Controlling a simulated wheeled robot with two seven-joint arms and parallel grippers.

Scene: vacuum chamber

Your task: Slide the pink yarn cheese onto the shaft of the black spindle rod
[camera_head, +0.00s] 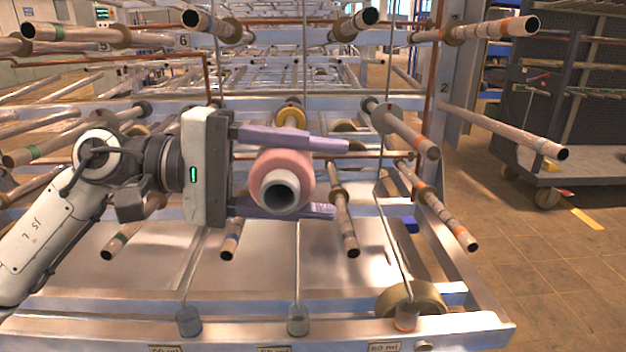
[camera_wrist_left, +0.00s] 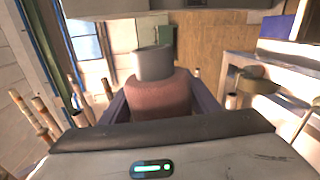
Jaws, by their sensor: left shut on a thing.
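The pink yarn cheese (camera_head: 284,170) is a fat pink roll on a grey tube whose open end faces me in the head view. My left gripper (camera_head: 338,179) is shut on it, with one purple finger above and one below. In the left wrist view the pink yarn cheese (camera_wrist_left: 160,97) sits between the fingers, its grey tube sticking out beyond them. It is held in the air in front of the rack, apart from the rod ends around it. Many rods look alike in bare metal, and I cannot tell which is the black spindle rod. My right gripper is not in view.
Rods with coloured bands stick out towards me all around, such as an orange-banded rod (camera_head: 490,28) and a lower right rod (camera_head: 455,222). A yellow-cored roll (camera_head: 291,115) is behind the gripper. A dark cart (camera_head: 560,100) stands right, with open floor (camera_head: 545,270) before it.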

